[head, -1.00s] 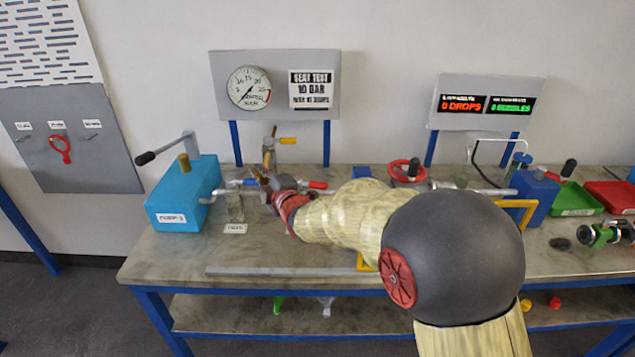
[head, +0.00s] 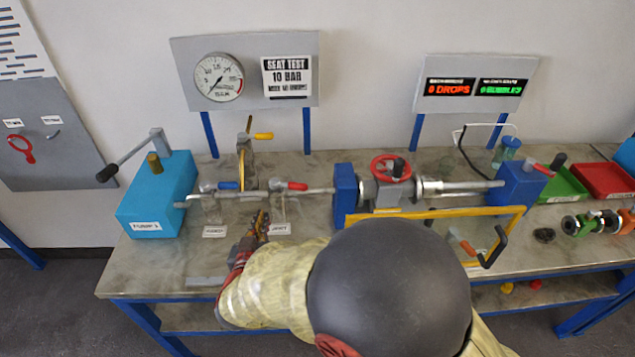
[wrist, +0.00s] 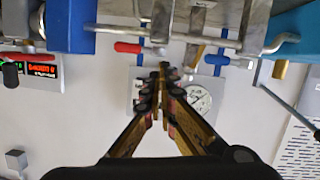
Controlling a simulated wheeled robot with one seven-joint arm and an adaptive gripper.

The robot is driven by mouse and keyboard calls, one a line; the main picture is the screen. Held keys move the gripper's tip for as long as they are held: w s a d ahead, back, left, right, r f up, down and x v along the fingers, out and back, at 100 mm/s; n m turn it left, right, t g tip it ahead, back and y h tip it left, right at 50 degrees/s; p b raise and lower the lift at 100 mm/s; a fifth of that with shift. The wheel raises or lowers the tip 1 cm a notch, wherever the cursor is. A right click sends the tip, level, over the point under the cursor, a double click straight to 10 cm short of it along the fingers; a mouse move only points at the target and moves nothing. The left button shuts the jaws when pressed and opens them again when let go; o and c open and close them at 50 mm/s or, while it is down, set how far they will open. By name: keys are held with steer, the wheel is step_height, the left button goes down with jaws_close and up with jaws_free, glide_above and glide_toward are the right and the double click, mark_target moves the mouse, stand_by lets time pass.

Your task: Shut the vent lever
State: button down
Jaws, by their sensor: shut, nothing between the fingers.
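Three small levers show in the head view on the pipework right of the blue pump: a yellow-handled one (head: 263,136) on the upright pipe, a blue-handled one (head: 229,185) and a red-handled one (head: 297,186) on the bench line. I cannot read the small labels well enough to tell which is the vent lever. My gripper (head: 262,222) is just in front of the line, between the blue and red levers as pictured. In the wrist view my gripper (wrist: 163,72) has its fingertips together and empty, with the red handle (wrist: 128,47) beyond them, apart.
The blue pump (head: 158,195) with its long handle stands left. A clamped vessel with a red handwheel (head: 390,168) and a yellow frame (head: 435,213) stand right. The gauge board (head: 245,80) is behind. The bench front left is mostly clear.

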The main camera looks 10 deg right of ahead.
steer(key=d+m+h, duration=0.2)
steer(key=d+m, duration=0.1)
steer(key=d, duration=0.2)
steer(key=b, duration=0.4)
glide_toward(298, 188)
steer(key=shift+m, duration=0.4)
steer(key=x, duration=0.4)
steer(key=a+x, duration=0.1)
steer(key=x, duration=0.2)
steer(key=shift+f, duration=0.15)
steer(key=shift+p, duration=0.35)
steer(key=shift+w+d+p, duration=0.45)
steer(key=shift+p, duration=0.2)
steer(key=shift+w+d, duration=0.15)
steer(key=shift+w, duration=0.1)
steer(key=shift+w+d, duration=0.1)
